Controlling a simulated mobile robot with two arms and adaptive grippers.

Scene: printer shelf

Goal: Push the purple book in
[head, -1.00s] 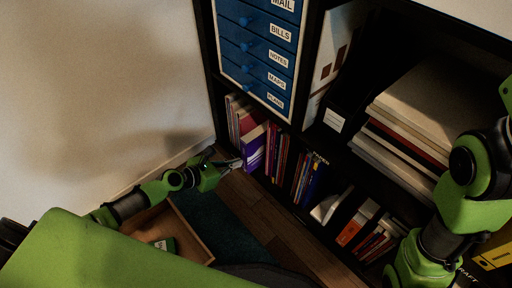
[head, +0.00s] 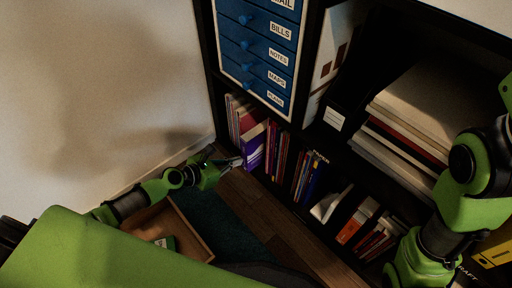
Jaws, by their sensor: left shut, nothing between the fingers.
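The purple book (head: 253,149) stands upright on the lower shelf, among a row of books below the blue drawers. Its purple spine sticks out a little past the books beside it. My left gripper (head: 238,161) is shut and empty, with its tips at the left lower side of the purple spine. I cannot tell whether the tips touch it. My right arm (head: 455,205) shows at the right edge, but its gripper is out of view.
Blue labelled drawers (head: 259,45) sit above the books. More books (head: 309,176) stand to the right. A stack of paper (head: 415,115) lies on the upper shelf. An open wooden box (head: 190,231) is on the floor below my left arm. The wall is at the left.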

